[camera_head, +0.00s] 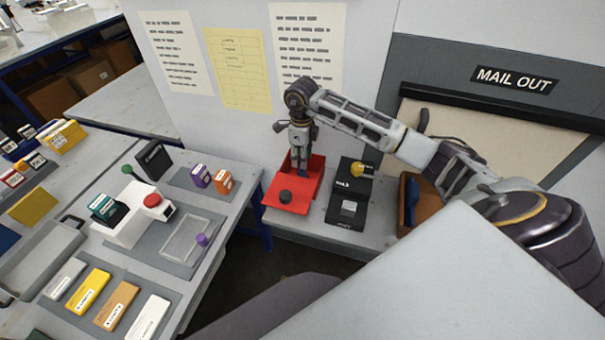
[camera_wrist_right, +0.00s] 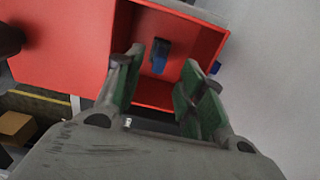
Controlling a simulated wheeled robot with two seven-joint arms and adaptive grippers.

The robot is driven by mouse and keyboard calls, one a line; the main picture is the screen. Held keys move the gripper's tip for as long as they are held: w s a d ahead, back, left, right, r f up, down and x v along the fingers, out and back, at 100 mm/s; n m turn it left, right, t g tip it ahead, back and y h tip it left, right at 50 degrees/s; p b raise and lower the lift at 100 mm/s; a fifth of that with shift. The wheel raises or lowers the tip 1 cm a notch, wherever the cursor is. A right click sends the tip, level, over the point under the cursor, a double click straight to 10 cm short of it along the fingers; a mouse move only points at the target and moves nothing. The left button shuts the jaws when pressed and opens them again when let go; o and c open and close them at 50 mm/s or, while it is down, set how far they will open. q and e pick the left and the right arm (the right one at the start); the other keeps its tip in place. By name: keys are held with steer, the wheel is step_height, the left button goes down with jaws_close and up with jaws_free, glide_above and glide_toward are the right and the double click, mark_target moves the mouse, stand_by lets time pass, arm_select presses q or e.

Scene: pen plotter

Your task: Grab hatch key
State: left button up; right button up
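A blue piece with a dark top, which may be the hatch key (camera_wrist_right: 160,55), stands in the open compartment of the red box (camera_wrist_right: 62,50) in the right wrist view. The red box (camera_head: 283,208) also shows in the head view, on the bench below my right gripper (camera_head: 299,150). My right gripper points down over the compartment. In the right wrist view its two green-padded fingers (camera_wrist_right: 156,85) are spread apart, with the blue piece between and beyond them. I see no contact. My left gripper is not in view.
A dark round knob (camera_head: 286,197) is on the red box's front part. Black boxes (camera_head: 347,208), one with a yellow knob (camera_head: 360,170), stand just right. A brown bin (camera_head: 405,217) is further right. A wall with posted sheets (camera_head: 240,70) rises behind.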

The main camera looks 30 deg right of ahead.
mark_target(302, 174)
steer(key=shift+f, duration=0.15)
steer(key=shift+s+d+f+p, duration=0.1)
steer(key=shift+f+p, duration=0.6)
steer(key=shift+f, duration=0.5)
steer(key=shift+f+p, duration=0.3)
steer(key=shift+f, duration=0.95)
jaws_close()
